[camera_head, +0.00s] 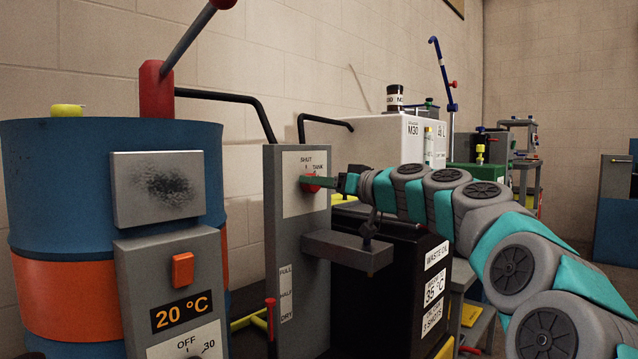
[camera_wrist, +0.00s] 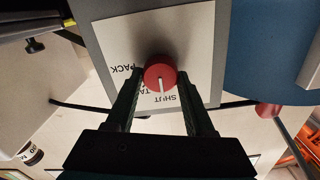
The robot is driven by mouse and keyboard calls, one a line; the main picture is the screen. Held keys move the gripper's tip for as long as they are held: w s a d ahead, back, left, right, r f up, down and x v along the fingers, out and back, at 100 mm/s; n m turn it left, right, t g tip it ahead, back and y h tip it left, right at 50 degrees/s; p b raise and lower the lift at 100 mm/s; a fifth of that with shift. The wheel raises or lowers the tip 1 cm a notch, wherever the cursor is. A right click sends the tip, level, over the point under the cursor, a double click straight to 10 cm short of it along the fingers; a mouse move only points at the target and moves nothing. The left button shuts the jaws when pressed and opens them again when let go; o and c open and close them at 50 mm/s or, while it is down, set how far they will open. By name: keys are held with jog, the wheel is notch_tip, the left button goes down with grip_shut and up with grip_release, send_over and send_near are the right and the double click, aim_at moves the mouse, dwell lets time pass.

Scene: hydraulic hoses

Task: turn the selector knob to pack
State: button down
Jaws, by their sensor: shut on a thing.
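The red selector knob (camera_wrist: 160,72) sits on a white label plate (camera_wrist: 188,40) and has a white pointer line. In the wrist view the pointer faces down the picture, toward the SHUT lettering. PACK is printed to the left of the knob; the TANK lettering is partly hidden by a finger. My gripper (camera_wrist: 158,78) has its dark fingers on both sides of the knob and is shut on it. In the head view the knob (camera_head: 309,187) shows at my gripper's tip (camera_head: 322,183), on the grey panel (camera_head: 283,235).
A grey bracket (camera_head: 348,250) juts out below my gripper. A black waste oil container (camera_head: 385,275) stands under my arm. A blue and orange drum (camera_head: 50,200) and a box with a 20 °C display (camera_head: 170,285) stand left of the panel.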

jog(key=m+p, duration=1.6)
jog(key=m, duration=0.3)
jog(key=shift+w+f+m, duration=0.1)
jog(key=shift+f+m, duration=0.05)
jog(key=shift+m, duration=0.15)
jog(key=shift+d+f, duration=0.1)
dwell(0.5)
jog(key=shift+c, duration=1.3)
grip_release()
jog(key=v, duration=0.7)
jog(key=shift+s+d+b, duration=0.25)
jog(key=shift+d+b, duration=0.05)
jog(key=shift+b, duration=0.1)
